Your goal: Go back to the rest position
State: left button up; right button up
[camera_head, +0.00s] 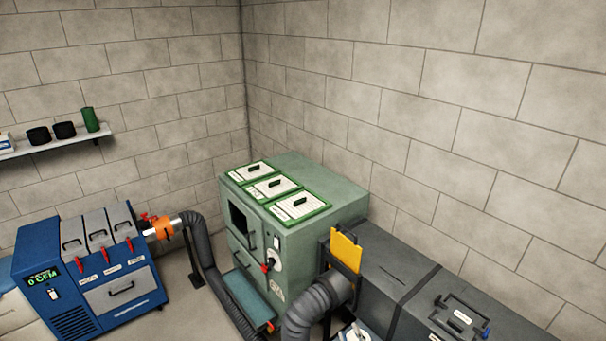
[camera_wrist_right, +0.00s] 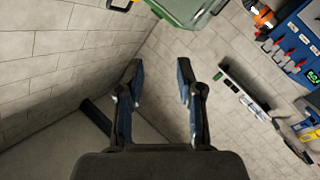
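My right gripper (camera_wrist_right: 159,70) shows in the right wrist view with its two dark, blue-padded fingers spread wide apart. Nothing is between the fingers. It points toward the block wall, with the edge of a green thing beyond the fingertips at the top. I cannot make out the right gripper clearly in the head view. My left gripper does not show clearly in either view. The green cabinet (camera_head: 327,220) with several lidded panels on top stands in the corner. The blue machine (camera_head: 40,271) with a "0 CFM" display stands at the left.
A grey hose (camera_head: 203,262) links the orange-collared outlet (camera_head: 166,229) toward the green cabinet. A grey duct (camera_head: 390,269) with a yellow plate (camera_head: 345,252) runs along the right wall. The wall shelf (camera_head: 52,144) holds black cylinders and a green can (camera_head: 90,120).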

jog(key=s+d+f+m+g+h, duration=0.25)
jog(key=s+f+g, duration=0.2)
jog(key=s, duration=0.25)
jog(key=s+d+f+m+g+h, duration=0.1)
jog(key=s+d+f+m+g, duration=0.25)
jog(key=s+f, duration=0.35)
jog(key=s+d+f+m+g, duration=0.2)
jog(key=s+g, duration=0.3)
jog(key=s, duration=1.3)
notch_tip(320, 180, down, 34)
jog(key=s+g+b, duration=0.2)
jog(key=s+b, duration=0.1)
jog(key=b, duration=0.2)
jog(key=s+d+f+g+b, duration=0.1)
jog(key=s+d+f+b, duration=0.2)
jog(key=s+f, duration=1.3)
jog(key=shift+s+f+n+b, duration=0.15)
jog(key=shift+f+n+b, duration=0.3)
jog(key=shift+f, duration=0.25)
jog(key=shift+y, duration=0.25)
